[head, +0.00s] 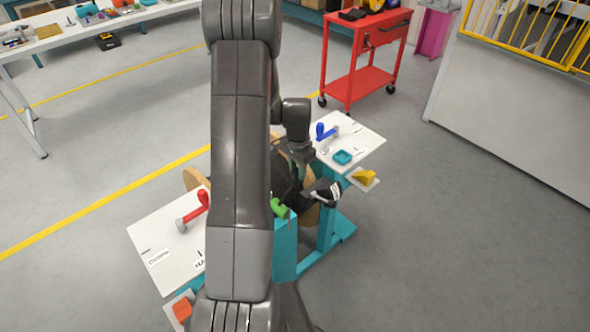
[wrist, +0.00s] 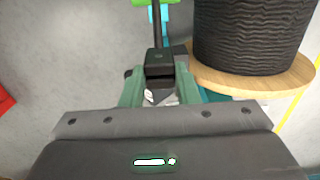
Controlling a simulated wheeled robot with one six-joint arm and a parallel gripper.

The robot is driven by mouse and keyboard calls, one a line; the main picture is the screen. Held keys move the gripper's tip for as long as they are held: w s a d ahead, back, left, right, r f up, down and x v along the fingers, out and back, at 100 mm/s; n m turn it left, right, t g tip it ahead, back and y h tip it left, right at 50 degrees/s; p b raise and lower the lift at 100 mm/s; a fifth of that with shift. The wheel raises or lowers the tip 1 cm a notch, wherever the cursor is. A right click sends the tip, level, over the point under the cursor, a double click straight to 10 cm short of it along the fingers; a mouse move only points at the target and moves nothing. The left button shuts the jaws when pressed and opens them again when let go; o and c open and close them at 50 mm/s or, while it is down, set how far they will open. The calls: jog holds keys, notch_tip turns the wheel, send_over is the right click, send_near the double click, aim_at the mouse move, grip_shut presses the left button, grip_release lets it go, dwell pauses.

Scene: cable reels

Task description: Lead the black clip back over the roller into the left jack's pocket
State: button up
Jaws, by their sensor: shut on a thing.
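The black clip (wrist: 160,62) is between the greenish fingers of my gripper (wrist: 160,88) in the wrist view, and the jaws are shut on it. A dark cable runs from the clip towards the green roller (wrist: 150,2) at the top edge. In the head view my gripper (head: 325,192) is right of the green roller (head: 280,208), in front of the reel (head: 284,172); the clip's outline is hard to make out there. The left jack (head: 165,240) has a white top and a red handle. An orange pocket (head: 182,309) is at its front, partly covered by my arm.
The right jack (head: 360,135) has a blue handle, a teal tray (head: 342,157) and a yellow piece (head: 366,177) at its front corner. A red cart (head: 352,88) stands behind. The floor to the right is clear. In the wrist view the reel's wooden flange (wrist: 262,82) is close at right.

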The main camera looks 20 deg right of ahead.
jog(key=s+a, duration=0.5)
jog(key=a, duration=0.9)
jog(key=shift+b, duration=0.35)
jog(key=shift+s+a, duration=0.1)
jog(key=shift+f, duration=0.1)
